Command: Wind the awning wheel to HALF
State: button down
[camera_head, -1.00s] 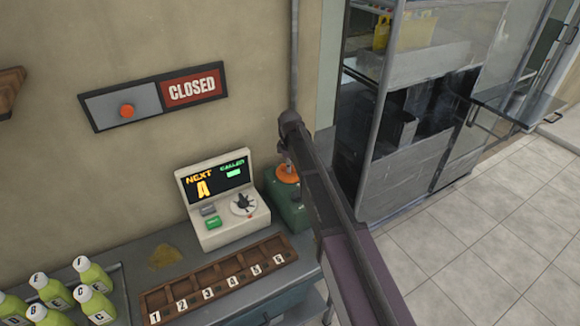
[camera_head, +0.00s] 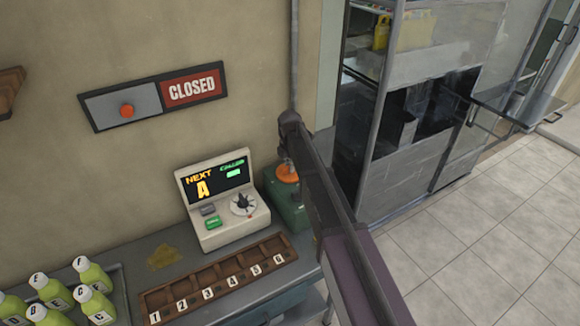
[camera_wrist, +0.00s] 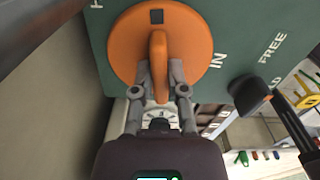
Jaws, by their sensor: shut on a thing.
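The orange awning wheel (camera_wrist: 124,48) sits on a dark green panel (camera_wrist: 205,15) in the wrist view. It has a raised orange grip bar across its middle and a black square mark near its upper rim. White lettering beside it reads "IN" on the right; a word starting with "H" is cut off at upper left. My gripper (camera_wrist: 160,82) is shut on the grip bar, one finger on each side. In the head view the wheel (camera_head: 287,173) shows on top of a green box (camera_head: 288,208), partly hidden by my arm.
A black lever (camera_wrist: 250,95) stands right of the wheel, near the words "FREE" and a partly hidden one ending in "D". In the head view a console (camera_head: 222,200) and a numbered wooden tray (camera_head: 215,280) stand left of the green box. Green bottles (camera_head: 95,275) stand further left.

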jog(key=n, duration=0.6)
jog(key=shift+w+n, duration=0.1)
jog(key=shift+n, duration=0.3)
jog(key=c, duration=0.7)
grip_release()
jog(key=shift+o, duration=0.2)
jog(key=shift+m, duration=0.3)
